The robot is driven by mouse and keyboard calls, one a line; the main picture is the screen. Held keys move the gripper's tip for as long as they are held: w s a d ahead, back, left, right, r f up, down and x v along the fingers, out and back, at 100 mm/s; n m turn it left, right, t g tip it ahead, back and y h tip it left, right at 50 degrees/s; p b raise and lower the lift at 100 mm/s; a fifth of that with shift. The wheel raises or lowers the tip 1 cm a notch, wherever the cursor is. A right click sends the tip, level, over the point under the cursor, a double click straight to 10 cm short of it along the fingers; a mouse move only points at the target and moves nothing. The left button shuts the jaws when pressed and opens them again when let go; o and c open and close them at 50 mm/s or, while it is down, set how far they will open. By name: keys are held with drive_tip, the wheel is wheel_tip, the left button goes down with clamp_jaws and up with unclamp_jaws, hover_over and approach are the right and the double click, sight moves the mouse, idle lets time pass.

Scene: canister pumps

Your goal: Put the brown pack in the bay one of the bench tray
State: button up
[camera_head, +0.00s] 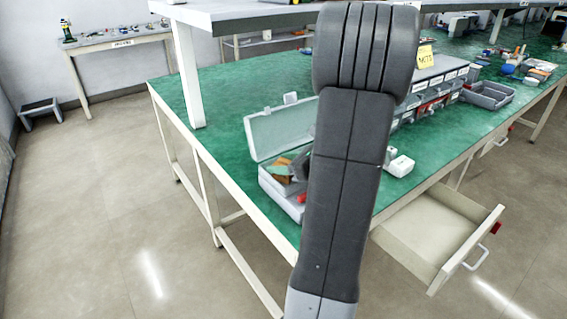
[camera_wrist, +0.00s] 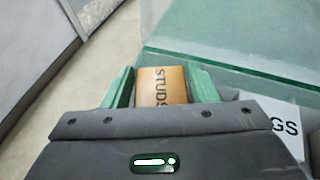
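In the head view the brown pack (camera_head: 282,163) and my gripper (camera_head: 281,170) show small over an open grey case (camera_head: 285,202), partly hidden by my arm. How high the pack is above the case is unclear. A grey open tray (camera_head: 489,95) lies on the bench at the right; I cannot tell whether it is the bench tray. No bay number can be read.
The case's lid (camera_head: 281,128) stands raised behind it, and a red item (camera_head: 302,198) shows inside. A white object (camera_head: 400,166) sits on the green bench (camera_head: 230,108). An open drawer (camera_head: 425,233) juts out below. A shelf post (camera_head: 188,75) stands at the left.

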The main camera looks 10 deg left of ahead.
drive_tip(key=shift+s+f, duration=0.25)
drive_tip(key=shift+f, duration=0.45)
drive_tip(key=shift+w+r+p, duration=0.1)
drive_tip(key=shift+r+p, duration=0.2)
drive_tip(key=shift+r, duration=0.1)
drive_tip(key=shift+d+r, duration=0.15)
drive_tip(key=shift+d, duration=0.25)
drive_tip(key=v, duration=0.3)
drive_tip(key=p+v, duration=0.1)
drive_tip(key=v, duration=0.7)
drive_tip(key=shift+r, duration=0.5)
